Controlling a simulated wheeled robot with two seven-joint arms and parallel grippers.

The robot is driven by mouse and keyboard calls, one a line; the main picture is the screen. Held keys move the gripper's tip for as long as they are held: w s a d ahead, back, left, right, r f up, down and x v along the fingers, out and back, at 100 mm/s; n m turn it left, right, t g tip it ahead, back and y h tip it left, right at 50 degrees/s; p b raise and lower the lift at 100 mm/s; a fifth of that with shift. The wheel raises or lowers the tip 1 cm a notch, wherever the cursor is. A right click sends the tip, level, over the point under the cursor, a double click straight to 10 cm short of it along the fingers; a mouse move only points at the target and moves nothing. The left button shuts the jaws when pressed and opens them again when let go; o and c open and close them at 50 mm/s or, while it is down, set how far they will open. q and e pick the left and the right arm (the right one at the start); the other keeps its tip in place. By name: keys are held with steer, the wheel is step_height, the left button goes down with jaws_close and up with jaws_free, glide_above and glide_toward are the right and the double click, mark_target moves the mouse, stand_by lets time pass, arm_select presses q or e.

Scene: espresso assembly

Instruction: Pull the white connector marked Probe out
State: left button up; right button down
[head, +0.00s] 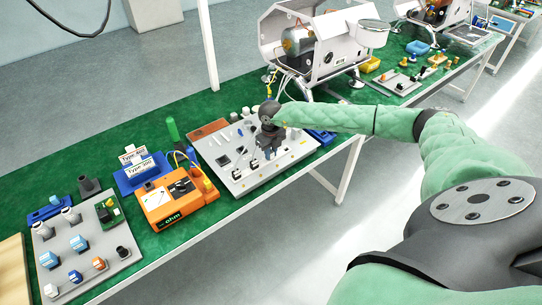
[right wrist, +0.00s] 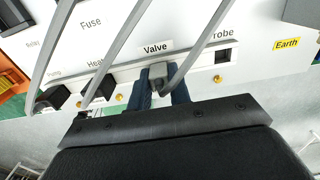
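The connector panel (right wrist: 120,75) fills the upper part of the right wrist view, with labels for Pump, Heater, Valve, Probe and Earth. The Probe label (right wrist: 222,34) is partly covered by a grey strip. Below it is a dark socket-like opening (right wrist: 222,57), with no white connector visible. My right gripper (right wrist: 160,82) has its dark blue fingers close on both sides of a grey connector (right wrist: 157,72) under the Valve label, apparently shut on it. In the head view my right gripper (head: 266,146) is over the grey board (head: 238,184). My left gripper is not in view.
Dark connectors sit under Pump (right wrist: 52,97) and Heater (right wrist: 106,88), beside my right gripper. Grey strips cross the panel. In the head view an orange ohm meter (head: 172,203) and a blue bin (head: 128,183) stand left of the board, and an espresso machine (head: 318,50) stands behind.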

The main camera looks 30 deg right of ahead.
steer(key=shift+r, duration=0.2)
stand_by(0.3)
steer(key=shift+r, duration=0.25)
steer(key=shift+r, duration=0.1)
steer(key=shift+r, duration=0.2)
stand_by(0.4)
steer(key=shift+r, duration=0.25)
stand_by(0.5)
steer(key=shift+r+p, duration=0.2)
steer(key=shift+p, duration=0.1)
steer(key=shift+r, duration=0.8)
